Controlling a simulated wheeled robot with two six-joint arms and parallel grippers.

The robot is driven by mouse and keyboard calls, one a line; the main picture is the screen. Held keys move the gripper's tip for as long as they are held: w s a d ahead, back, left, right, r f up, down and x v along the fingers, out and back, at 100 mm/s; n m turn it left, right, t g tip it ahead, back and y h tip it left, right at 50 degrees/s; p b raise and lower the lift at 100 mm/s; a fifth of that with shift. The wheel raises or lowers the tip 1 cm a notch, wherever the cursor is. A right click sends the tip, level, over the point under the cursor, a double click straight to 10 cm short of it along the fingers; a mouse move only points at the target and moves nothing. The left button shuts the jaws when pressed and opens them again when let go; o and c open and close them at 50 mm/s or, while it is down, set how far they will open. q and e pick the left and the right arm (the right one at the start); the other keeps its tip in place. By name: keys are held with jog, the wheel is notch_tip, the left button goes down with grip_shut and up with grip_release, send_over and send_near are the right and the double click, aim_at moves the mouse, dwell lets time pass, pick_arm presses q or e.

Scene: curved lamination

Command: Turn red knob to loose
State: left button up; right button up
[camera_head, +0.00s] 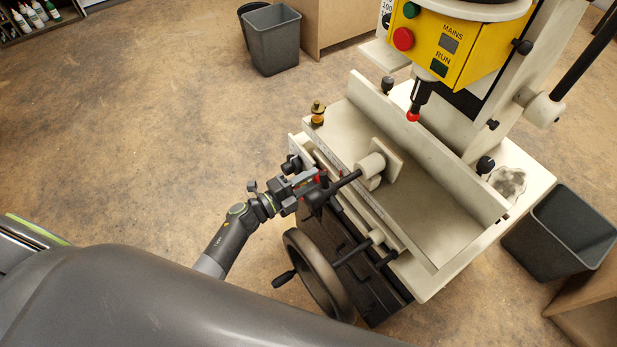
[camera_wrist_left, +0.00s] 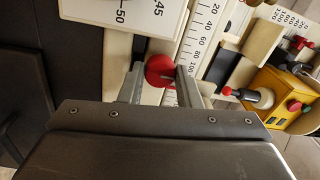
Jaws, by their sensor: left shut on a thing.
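The red knob (camera_wrist_left: 160,70) is a round red disc at the front of the machine, between the two fingers of my left gripper (camera_wrist_left: 161,84) in the left wrist view. My left gripper is shut on it, with a finger on either side. In the head view the gripper (camera_head: 308,184) is at the machine's front left edge, and only a little red of the knob (camera_head: 319,177) shows between its dark parts. Much of the knob is hidden there. My right gripper is in neither view.
A black handwheel (camera_head: 318,277) stands just below my left gripper. A black-handled lever (camera_head: 345,180) is close on its right. The white machine table (camera_head: 430,190) and yellow control box (camera_head: 455,42) lie beyond. Printed scales (camera_wrist_left: 195,45) flank the knob. Open floor lies left.

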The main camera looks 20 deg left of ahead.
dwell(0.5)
pick_arm(q)
jog(key=o, duration=1)
jog(key=shift+c, duration=0.2)
jog(key=b+v, duration=0.1)
jog(key=v, duration=1.6)
jog(key=shift+s, duration=0.2)
jog(key=shift+a, duration=0.1)
